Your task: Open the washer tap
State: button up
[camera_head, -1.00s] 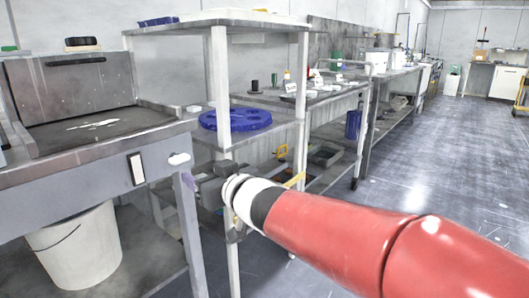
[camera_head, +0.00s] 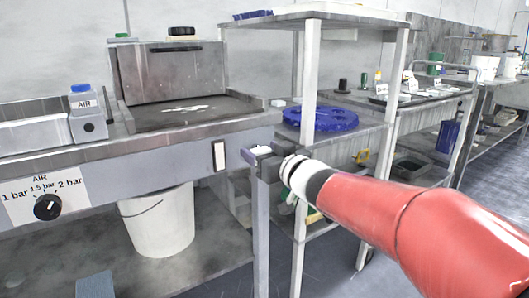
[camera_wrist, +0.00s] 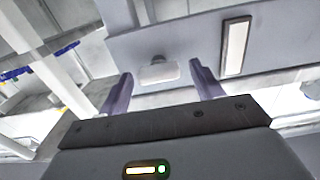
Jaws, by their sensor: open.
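A small white knob-like fitting (camera_head: 260,151), which looks like the tap, sticks out from the grey bench front near its right corner. In the wrist view the white fitting (camera_wrist: 158,73) appears between the two purple fingers, against the grey panel. My gripper (camera_wrist: 160,78) is open, with one finger on each side of the fitting and a gap showing to each. I cannot tell how deep the fingers reach around it. In the head view my gripper (camera_head: 252,158) is at the bench corner, small and partly hidden by my wrist.
A white rectangular plate (camera_head: 219,155) is on the panel left of the fitting. An air dial (camera_head: 47,207) is further left. A white bucket (camera_head: 158,222) stands under the bench. A shelf with a blue disc (camera_head: 320,119) is just right. The floor (camera_head: 345,272) is partly open.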

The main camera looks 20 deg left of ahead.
jog(key=shift+c, duration=0.4)
jog(key=c, duration=0.9)
jog(key=shift+n, duration=0.3)
jog(key=n+b, duration=0.1)
jog(key=n, duration=0.1)
jog(key=shift+f+n, duration=0.15)
jog(key=shift+n, duration=0.15)
jog(key=shift+s+a+f+n+b, duration=0.1)
jog(key=shift+n+b, duration=1.45)
jog(key=shift+n, duration=1.8)
jog(key=shift+s+a+f+n+b, duration=0.1)
jog(key=shift+n+b, duration=1.45)
jog(key=shift+n, duration=1.8)
